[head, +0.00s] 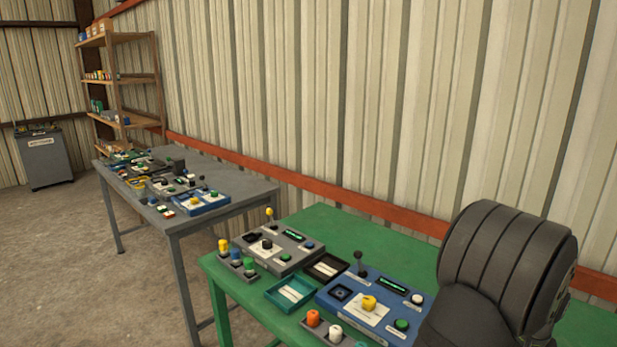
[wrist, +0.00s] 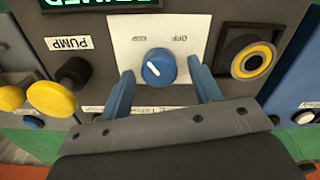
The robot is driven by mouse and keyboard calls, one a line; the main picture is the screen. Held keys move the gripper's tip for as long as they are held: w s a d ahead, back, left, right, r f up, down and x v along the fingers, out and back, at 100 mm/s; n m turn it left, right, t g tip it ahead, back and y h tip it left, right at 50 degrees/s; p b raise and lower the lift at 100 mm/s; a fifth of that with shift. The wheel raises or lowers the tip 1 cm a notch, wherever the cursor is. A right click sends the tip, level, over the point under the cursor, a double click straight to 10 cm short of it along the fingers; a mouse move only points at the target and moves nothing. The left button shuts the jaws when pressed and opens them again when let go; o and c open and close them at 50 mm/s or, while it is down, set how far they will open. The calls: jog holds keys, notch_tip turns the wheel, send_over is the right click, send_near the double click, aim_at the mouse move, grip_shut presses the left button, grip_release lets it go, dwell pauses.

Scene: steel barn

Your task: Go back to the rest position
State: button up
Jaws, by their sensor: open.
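My gripper (wrist: 160,74) is open in the wrist view, with its two blue fingers apart. A round blue knob (wrist: 158,68) with a white pointer line shows between the fingertips. A gap shows on both sides of it, so the fingers do not appear to grip it; the height between them is hard to tell. The pointer slants to the upper left. The knob sits on a white plate (wrist: 190,30) marked OFF at its upper right, on a grey panel (wrist: 92,78). In the head view my gripper is hidden, and my dark arm covers the right side.
Yellow buttons (wrist: 50,98) and a yellow-ringed black control (wrist: 252,58) flank the plate. In the head view, the green table (head: 335,222) holds a blue panel (head: 333,297), a grey panel (head: 290,262) and a teal tray (head: 272,296). A grey table (head: 225,178) stands farther left.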

notch_tip(320, 180, up, 17)
notch_tip(320, 180, down, 17)
jog(key=shift+f, duration=0.15)
jog(key=m, duration=1)
jog(key=shift+m, duration=0.4)
jog(key=shift+s+m, duration=0.1)
jog(key=shift+m, duration=1.5)
